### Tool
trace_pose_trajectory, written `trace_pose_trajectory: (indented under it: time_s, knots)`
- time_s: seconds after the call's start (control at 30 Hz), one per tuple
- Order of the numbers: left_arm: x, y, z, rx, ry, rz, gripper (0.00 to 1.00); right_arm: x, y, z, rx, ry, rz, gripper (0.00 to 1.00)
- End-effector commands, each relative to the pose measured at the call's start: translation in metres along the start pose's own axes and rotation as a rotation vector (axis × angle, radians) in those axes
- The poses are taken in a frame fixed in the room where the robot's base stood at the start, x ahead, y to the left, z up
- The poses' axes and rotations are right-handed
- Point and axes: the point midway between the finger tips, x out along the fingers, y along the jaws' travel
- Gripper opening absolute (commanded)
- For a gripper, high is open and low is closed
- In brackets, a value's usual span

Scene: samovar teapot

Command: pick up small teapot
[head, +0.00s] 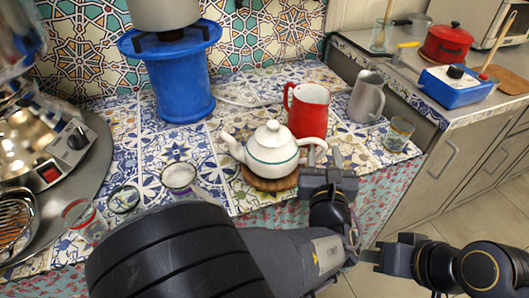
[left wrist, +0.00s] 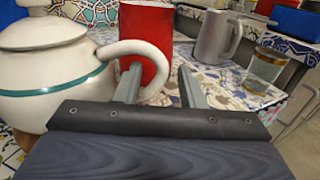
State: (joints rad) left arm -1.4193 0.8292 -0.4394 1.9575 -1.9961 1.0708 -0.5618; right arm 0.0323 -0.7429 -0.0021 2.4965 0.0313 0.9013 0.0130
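The small white teapot (head: 272,147) with a green band stands upright on a round wooden trivet (head: 268,180) near the counter's front edge. Its spout points left and its handle points right. My left gripper (head: 322,156) is at the handle. In the left wrist view the teapot body (left wrist: 50,70) fills the left side. The fingers of the left gripper (left wrist: 160,86) are apart, one appearing inside the handle loop and one to its right, with the handle's outer curve between them. Contact cannot be told. My right gripper (head: 372,256) is low at the right, away from the teapot; its finger opening is unclear.
A red pitcher (head: 308,112) stands close behind the teapot. A grey pitcher (head: 367,97) and a glass (head: 399,134) are to the right. A blue stand (head: 181,85) is behind left. A small glass bowl (head: 179,177) and a red-rimmed glass (head: 82,218) are left.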

Motion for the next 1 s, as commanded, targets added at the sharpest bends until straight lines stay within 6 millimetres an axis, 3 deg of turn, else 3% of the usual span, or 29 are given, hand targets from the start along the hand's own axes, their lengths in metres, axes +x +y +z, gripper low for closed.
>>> trace_pose_trajectory:
  time_s: [0.13,0.37,0.67,1.0]
  knots:
    - [0.0148,0.0005,0.0,0.0,0.0,0.001,0.36,0.0018,0.0008,0.0009,0.0,0.0,0.0,0.35]
    - [0.0162,0.0002,0.0004,0.0,0.001,0.0,0.36,0.0016,0.0007,0.0008,0.0,0.0,0.0,0.35]
    - [0.0159,0.0002,0.0003,-0.001,0.001,0.0,0.0,0.0016,0.0007,0.0008,0.0,0.0,0.0,0.35]
    - [0.0159,-0.0001,0.0014,0.0,-0.002,-0.001,0.0,0.0015,0.0007,0.0007,0.0,0.0,0.0,0.35]
